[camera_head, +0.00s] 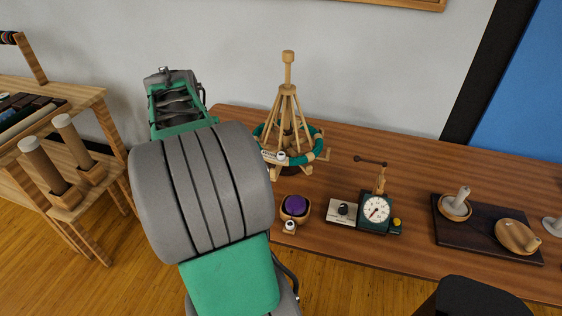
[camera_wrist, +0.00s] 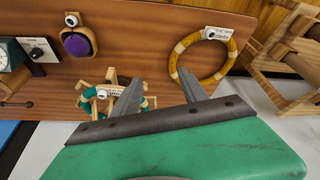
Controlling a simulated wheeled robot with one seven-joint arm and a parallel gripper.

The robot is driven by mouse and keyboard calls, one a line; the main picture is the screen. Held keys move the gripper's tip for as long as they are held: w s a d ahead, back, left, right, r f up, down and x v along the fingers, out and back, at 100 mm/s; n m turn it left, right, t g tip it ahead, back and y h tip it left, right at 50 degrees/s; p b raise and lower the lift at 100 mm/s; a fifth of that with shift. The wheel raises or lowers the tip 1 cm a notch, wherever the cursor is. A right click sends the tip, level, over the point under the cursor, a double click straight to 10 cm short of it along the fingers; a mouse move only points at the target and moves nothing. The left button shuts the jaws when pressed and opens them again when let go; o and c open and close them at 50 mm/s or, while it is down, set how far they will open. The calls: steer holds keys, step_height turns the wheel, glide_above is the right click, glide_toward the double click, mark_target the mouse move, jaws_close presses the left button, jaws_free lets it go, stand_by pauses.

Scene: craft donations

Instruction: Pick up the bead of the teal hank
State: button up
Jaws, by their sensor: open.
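The teal hank (camera_head: 318,136) is wrapped around a wooden umbrella swift standing on the table. Its white bead (camera_head: 281,155) sits at the front of the hank beside a small white tag. In the wrist view, the teal hank (camera_wrist: 88,107) is partly hidden behind a finger, and its bead (camera_wrist: 101,94) shows left of the fingers. My gripper (camera_wrist: 161,77) is open and empty, with bare table between its fingertips. It is apart from the bead, to its right in the wrist view. My arm hides the gripper in the head view.
A yellow ring-shaped hank (camera_wrist: 178,52) with a tag lies right of the fingers. A purple ball in a wooden bowl (camera_head: 286,212), a dial scale (camera_head: 376,212) and a dark tray (camera_head: 480,236) stand on the table. A wooden rack (camera_head: 88,104) is at left.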

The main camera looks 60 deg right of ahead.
steer(key=s+d+f+m+g, duration=0.1)
steer(key=s+d+f+m, duration=0.15)
steer(key=d, duration=0.25)
steer(key=s+d+f+m, duration=0.1)
steer(key=s+d, duration=0.2)
steer(key=d, duration=0.3)
steer(key=m+g+b, duration=0.1)
steer(key=m, duration=0.2)
glide_toward(281, 156)
steer(key=w+d+f, duration=0.1)
steer(key=shift+h, duration=0.3)
steer(key=x, duration=0.2)
steer(key=p+x, duration=0.1)
steer(key=x, duration=0.4)
steer(key=shift+s+d+f+p, duration=0.1)
steer(key=shift+s+d+p, duration=0.15)
steer(key=shift+s+p, duration=0.1)
steer(key=shift+d+f, duration=0.1)
steer(key=shift+f, duration=0.2)
steer(key=shift+c, duration=0.5)
steer(key=shift+w, duration=0.1)
jaws_close()
